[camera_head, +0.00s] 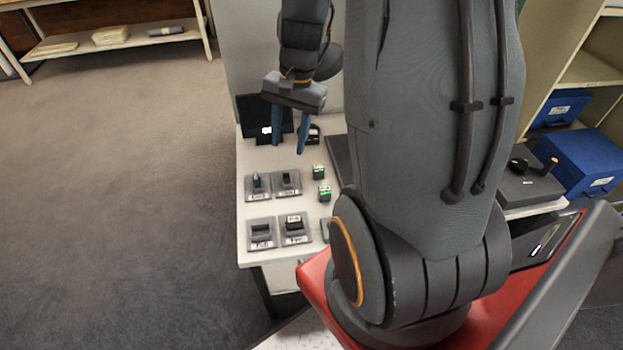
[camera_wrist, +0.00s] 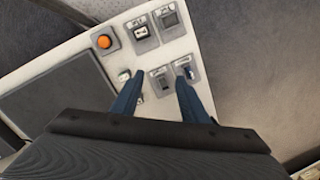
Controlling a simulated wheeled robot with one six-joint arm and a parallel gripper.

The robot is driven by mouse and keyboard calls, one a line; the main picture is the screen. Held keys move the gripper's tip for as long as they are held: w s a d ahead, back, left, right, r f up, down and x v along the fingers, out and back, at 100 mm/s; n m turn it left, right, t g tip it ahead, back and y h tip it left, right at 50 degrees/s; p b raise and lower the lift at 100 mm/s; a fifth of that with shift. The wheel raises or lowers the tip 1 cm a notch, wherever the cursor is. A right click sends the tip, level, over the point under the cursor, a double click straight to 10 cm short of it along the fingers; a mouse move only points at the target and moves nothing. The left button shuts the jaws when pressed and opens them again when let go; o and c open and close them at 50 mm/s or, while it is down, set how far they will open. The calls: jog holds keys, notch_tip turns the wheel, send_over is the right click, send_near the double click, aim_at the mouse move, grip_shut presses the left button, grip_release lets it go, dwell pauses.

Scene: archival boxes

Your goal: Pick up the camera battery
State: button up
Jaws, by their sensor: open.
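Two small dark blocks with green and white markings stand on the white table in the head view, one farther (camera_head: 318,172) and one nearer (camera_head: 325,193); which, if either, is the camera battery I cannot tell. A small pale-topped block (camera_wrist: 124,76) also shows by the left finger in the wrist view. Another block with a white top (camera_head: 293,220) sits in the lower right grey holder (camera_head: 305,239). My gripper (camera_head: 289,147) is open and empty above the table, its blue fingers pointing down; it also shows in the wrist view (camera_wrist: 158,78).
Several labelled grey holders stand on the white table (camera_head: 245,215); the upper left one holds a bluish item (camera_head: 257,182). A black screen (camera_head: 265,125) stands at the back. An orange button (camera_wrist: 104,41) is near the table edge. My arm hides the table's right part.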

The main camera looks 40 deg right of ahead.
aim_at(319, 166)
jog(key=w+d+f+m+t+y+b, duration=0.1)
jog(key=w+d+f+m+b, duration=0.15)
jog(key=d+f+m, duration=0.45)
jog(key=w+d+f+m+t+y+b, duration=0.1)
jog(key=w+d+f+m+b, duration=0.1)
jog(key=d+f+m+b, duration=0.45)
jog(key=shift+n, duration=0.75)
jog(key=shift+w+a+f+p, duration=0.15)
jog(key=shift+f+p, duration=0.6)
jog(key=shift+f, duration=1.35)
jog(key=shift+w+a+f+p, duration=0.15)
jog(key=shift+f+p, duration=0.55)
jog(key=shift+f, duration=1.35)
jog(key=shift+d, duration=0.1)
grip_shut()
